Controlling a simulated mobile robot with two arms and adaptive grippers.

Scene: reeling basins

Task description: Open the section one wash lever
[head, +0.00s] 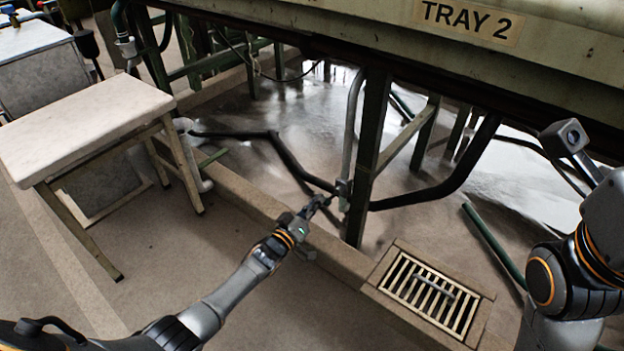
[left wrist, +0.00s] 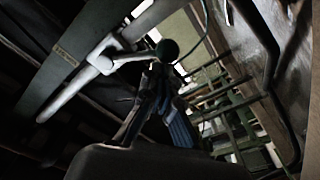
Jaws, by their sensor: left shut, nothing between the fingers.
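A pale pipe (head: 351,125) runs down beside a dark green post (head: 370,160) under the basin marked TRAY 2. A small grey valve fitting (head: 343,187) sits on its lower part. My left gripper (head: 322,203) is shut and empty, just left of and below this fitting. In the left wrist view, the shut fingers (left wrist: 160,115) point up toward a round dark green knob (left wrist: 167,50). It is close to a pale pipe and fitting (left wrist: 103,62), and looks like the lever's end. I cannot tell whether the fingers touch it.
The basin (head: 560,45) overhangs the work area. A low kerb (head: 260,203) edges the wet floor, with a black hose (head: 440,190) behind the post. A floor grate (head: 430,292) lies to the right, and a pale-topped table (head: 80,125) stands left. The floor between is clear.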

